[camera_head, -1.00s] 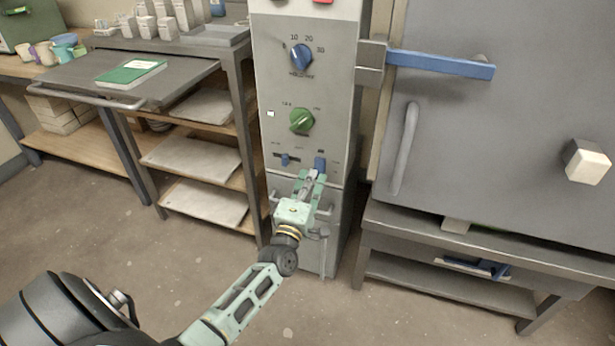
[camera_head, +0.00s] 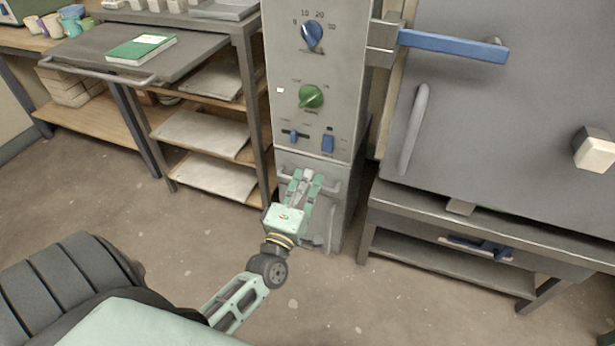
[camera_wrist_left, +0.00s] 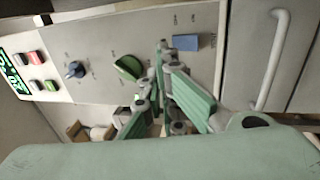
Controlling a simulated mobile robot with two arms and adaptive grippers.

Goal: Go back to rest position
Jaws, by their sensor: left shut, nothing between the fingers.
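My left gripper (camera_head: 305,176) is shut and empty in the head view, in front of the lower part of the grey control panel (camera_head: 290,108). It is below the blue switch (camera_head: 328,143) and apart from it. In the left wrist view its fingers (camera_wrist_left: 165,50) come together near the blue switch (camera_wrist_left: 186,42) in the picture. The green knob (camera_head: 311,96) and the blue dial (camera_head: 311,35) are above the gripper on the panel. My right gripper does not show in either view.
A grey kiln door (camera_head: 500,120) with a long handle (camera_head: 413,130) stands at the right above a metal stand (camera_head: 450,216). At the left is a shelf cart (camera_head: 205,132) with a green book (camera_head: 141,49) on top. Open concrete floor (camera_head: 380,300) lies in front.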

